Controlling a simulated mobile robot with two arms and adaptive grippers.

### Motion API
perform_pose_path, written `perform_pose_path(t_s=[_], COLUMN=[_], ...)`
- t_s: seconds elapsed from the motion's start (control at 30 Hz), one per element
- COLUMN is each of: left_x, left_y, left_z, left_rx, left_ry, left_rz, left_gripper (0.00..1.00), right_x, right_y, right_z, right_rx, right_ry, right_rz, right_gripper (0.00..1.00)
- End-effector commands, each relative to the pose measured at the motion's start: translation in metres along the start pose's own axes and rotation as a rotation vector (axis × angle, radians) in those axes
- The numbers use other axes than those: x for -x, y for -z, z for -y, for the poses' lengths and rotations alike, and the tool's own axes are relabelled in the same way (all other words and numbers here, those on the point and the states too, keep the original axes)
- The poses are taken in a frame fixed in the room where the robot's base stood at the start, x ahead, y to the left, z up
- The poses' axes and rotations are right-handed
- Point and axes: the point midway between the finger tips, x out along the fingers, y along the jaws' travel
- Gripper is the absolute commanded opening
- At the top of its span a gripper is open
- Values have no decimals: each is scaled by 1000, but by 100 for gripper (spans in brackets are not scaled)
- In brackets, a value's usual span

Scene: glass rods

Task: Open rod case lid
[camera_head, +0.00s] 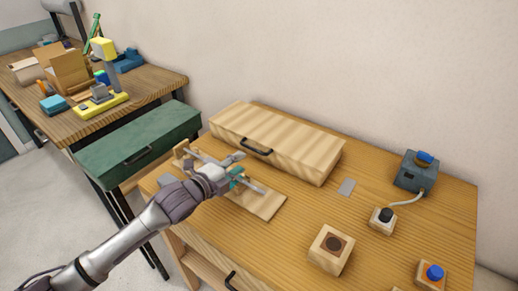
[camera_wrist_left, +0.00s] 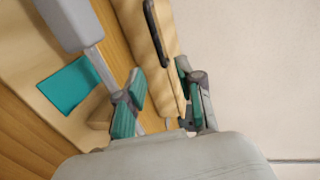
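The light wooden case (camera_head: 285,140) lies on the wooden table, its lid down and a dark handle (camera_head: 257,151) on its front; the handle also shows in the left wrist view (camera_wrist_left: 155,33). My left gripper (camera_head: 238,166) is just in front of the case, by its front edge and near the handle. In the left wrist view its two teal-padded fingers (camera_wrist_left: 161,95) stand apart, with the case edge seen between them; nothing is clearly held. Whether a finger touches the case cannot be told. My right gripper is out of view.
A wooden board (camera_head: 262,204) with a rod-like piece lies under my left gripper. A grey plate (camera_head: 347,187) lies flat.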

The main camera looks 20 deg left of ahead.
Motion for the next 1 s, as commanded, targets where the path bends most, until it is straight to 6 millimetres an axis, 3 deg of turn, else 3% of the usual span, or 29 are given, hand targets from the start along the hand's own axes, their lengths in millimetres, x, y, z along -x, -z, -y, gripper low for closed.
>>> perform_pose_path(t_s=[0.17, 0.43, 0.63, 0.9, 1.0], left_x=[-41, -87, -100, -101, -101], left_y=[0, 0, 0, 0, 0], left_z=[2, 1, 0, 0, 0], left_rx=[3, 2, 0, 0, 0], left_ry=[2, 0, 0, -1, -1], left_rz=[1, 0, 0, 0, 0], left_gripper=[37, 37, 37, 37, 24], right_x=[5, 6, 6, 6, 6], right_y=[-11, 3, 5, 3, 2], right_z=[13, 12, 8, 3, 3], right_rx=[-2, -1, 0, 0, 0], right_ry=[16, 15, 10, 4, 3], right_rz=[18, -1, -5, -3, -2], right_gripper=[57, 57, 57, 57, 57])
